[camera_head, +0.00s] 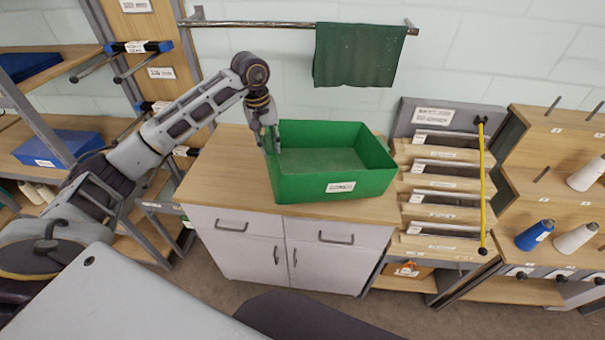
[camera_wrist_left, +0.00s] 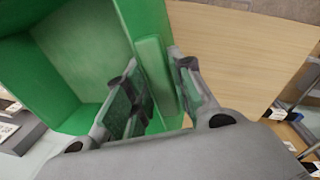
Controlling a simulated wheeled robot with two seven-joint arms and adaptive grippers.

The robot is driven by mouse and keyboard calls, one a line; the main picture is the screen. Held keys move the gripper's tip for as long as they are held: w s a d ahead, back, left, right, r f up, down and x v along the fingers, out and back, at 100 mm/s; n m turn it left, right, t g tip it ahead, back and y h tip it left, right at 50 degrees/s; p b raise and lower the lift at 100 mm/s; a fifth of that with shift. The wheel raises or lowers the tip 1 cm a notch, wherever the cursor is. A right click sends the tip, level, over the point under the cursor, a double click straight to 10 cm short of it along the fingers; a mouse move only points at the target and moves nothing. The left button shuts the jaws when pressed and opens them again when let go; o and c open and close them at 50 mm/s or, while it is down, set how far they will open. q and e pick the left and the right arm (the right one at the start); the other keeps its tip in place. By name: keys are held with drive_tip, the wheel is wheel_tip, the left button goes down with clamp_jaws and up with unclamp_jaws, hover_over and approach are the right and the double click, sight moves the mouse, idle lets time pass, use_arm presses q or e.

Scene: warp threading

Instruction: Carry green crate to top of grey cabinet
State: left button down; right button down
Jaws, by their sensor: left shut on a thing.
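The green crate (camera_head: 335,187) is over the wooden top of the grey cabinet (camera_head: 240,168), upright and empty, with a white label on its front. Its front right corner is near the top's front edge. I cannot tell whether its base touches the top. My left gripper (camera_head: 270,142) is shut on the crate's left wall. In the left wrist view the crate (camera_wrist_left: 85,55) shows its inside, and the fingers of my left gripper (camera_wrist_left: 155,95) sit on both sides of its wall. My right gripper is not in view.
A green cloth (camera_head: 358,55) hangs on a wall rail behind the cabinet. To the right stand a slotted wooden rack (camera_head: 440,185) with a yellow bar (camera_head: 482,185) and shelves with cones of thread. A shelf with a blue bin (camera_head: 55,148) is at left. The cabinet top's left part is clear.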

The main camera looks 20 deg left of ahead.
sight(271, 157)
use_arm(q)
drive_tip(key=shift+f+p, duration=0.6)
drive_tip(key=shift+f, duration=2.45)
drive_tip(key=shift+f+p, duration=0.45)
drive_tip(key=shift+f, duration=1.25)
drive_tip(key=c, duration=1.3)
unclamp_jaws()
drive_tip(key=shift+s+f, duration=0.1)
drive_tip(key=shift+o, duration=0.2)
